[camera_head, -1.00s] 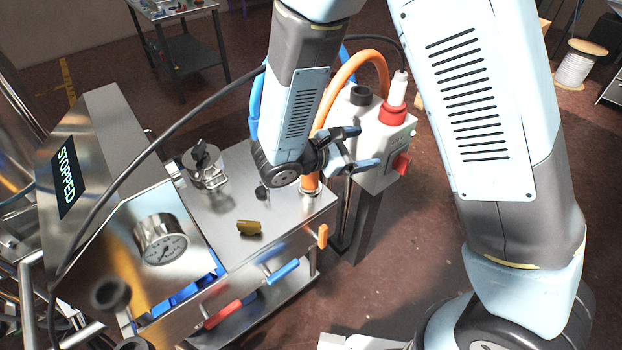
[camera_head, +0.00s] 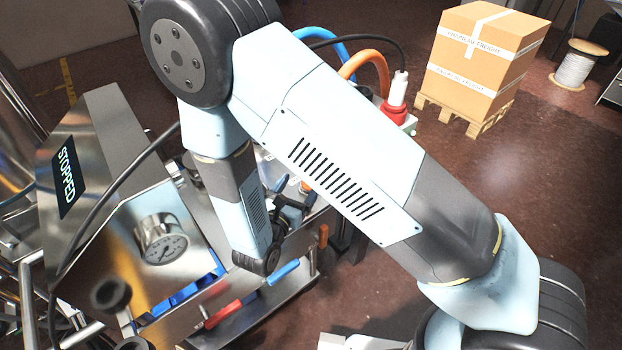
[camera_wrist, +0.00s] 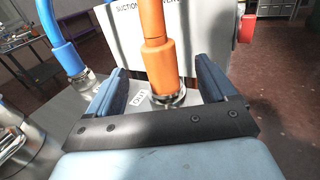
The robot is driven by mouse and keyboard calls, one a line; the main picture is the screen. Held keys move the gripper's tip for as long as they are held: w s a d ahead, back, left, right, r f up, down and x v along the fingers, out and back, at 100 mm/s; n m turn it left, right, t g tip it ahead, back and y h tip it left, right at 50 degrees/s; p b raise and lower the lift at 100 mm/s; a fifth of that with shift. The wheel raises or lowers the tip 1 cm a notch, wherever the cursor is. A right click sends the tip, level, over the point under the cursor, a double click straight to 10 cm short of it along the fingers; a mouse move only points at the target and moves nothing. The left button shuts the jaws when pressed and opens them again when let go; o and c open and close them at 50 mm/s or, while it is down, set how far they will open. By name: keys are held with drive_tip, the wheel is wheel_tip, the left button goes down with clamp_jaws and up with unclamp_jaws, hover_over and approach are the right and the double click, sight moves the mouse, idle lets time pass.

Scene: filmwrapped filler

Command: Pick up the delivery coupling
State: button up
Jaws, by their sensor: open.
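An orange hose with a thick orange end sleeve (camera_wrist: 158,65) stands upright on a metal collar (camera_wrist: 168,98) in the wrist view. A small label beside it is hard to read, so I cannot tell for sure that this is the delivery coupling. My gripper (camera_wrist: 161,72) is open, with one finger on each side of the sleeve and visible gaps to both. It also shows in the head view (camera_head: 293,192), low at the bench's right edge. There my arm hides most of the bench top and the sleeve. A blue hose end (camera_wrist: 68,58) stands left of the gripper.
A boxed pallet (camera_head: 487,60) stands at the back.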

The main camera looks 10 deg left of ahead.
drive_tip(key=x, duration=1)
drive_tip(key=shift+r, duration=0.1)
drive_tip(key=c, duration=1.4)
drive_tip(key=shift+r, duration=0.15)
